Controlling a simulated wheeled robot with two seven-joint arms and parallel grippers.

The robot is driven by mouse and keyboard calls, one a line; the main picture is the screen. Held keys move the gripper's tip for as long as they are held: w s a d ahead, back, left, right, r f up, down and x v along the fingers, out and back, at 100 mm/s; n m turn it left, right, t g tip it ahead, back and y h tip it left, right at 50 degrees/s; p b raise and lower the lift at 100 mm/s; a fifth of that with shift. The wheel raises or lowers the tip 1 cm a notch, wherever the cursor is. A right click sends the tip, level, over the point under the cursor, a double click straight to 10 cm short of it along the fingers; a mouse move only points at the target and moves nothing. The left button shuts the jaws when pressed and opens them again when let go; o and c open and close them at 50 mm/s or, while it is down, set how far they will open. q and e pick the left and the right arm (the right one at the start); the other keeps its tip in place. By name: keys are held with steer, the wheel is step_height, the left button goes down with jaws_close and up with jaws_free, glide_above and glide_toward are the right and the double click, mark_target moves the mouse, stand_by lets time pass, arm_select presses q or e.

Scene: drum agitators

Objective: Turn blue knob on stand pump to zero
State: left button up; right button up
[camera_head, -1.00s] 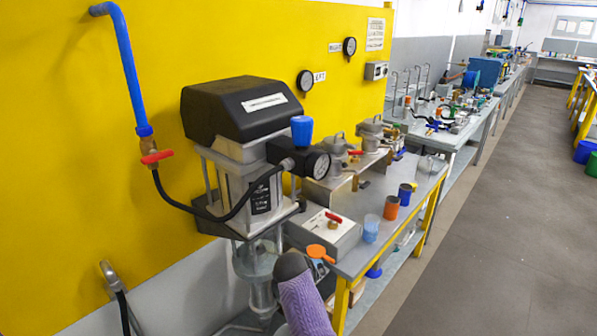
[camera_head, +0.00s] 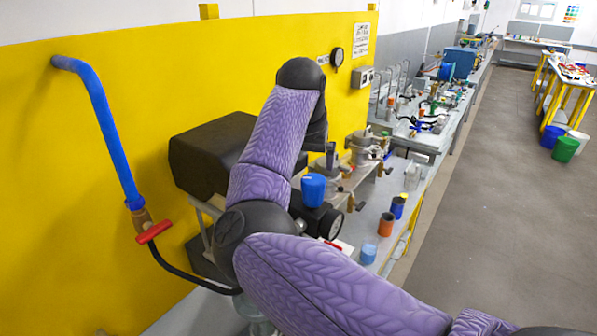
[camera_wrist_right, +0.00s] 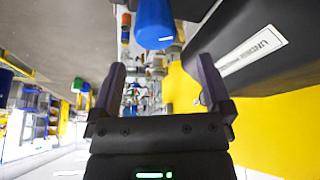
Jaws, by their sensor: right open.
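The blue knob (camera_head: 313,190) sits upright on the black regulator of the stand pump (camera_head: 212,155), above its round gauge (camera_head: 331,224). My right arm crosses in front of the pump and hides much of its body. In the right wrist view my right gripper (camera_wrist_right: 160,85) is open and empty. The knob (camera_wrist_right: 154,22) shows there beyond the fingertips, apart from them, beside the black pump cover (camera_wrist_right: 255,45). My left gripper is not in view.
A blue pipe (camera_head: 103,130) with a red-handled valve (camera_head: 153,231) runs down the yellow wall panel (camera_head: 100,180) at left. A bench with cups, including an orange cup (camera_head: 386,224), stands to the right. The grey floor (camera_head: 480,230) beyond is open.

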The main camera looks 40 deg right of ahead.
mark_target(313, 181)
steer(key=f, duration=0.2)
steer(key=d+f, duration=0.1)
steer(key=shift+s+d+f+p, duration=0.1)
steer(key=shift+s+p, duration=0.15)
steer(key=shift+p, duration=0.1)
steer(key=x, duration=0.5)
steer(key=shift+w+f+p, duration=0.1)
steer(key=shift+w+p, duration=0.2)
steer(key=shift+d+f, duration=0.15)
steer(key=shift+f, duration=0.2)
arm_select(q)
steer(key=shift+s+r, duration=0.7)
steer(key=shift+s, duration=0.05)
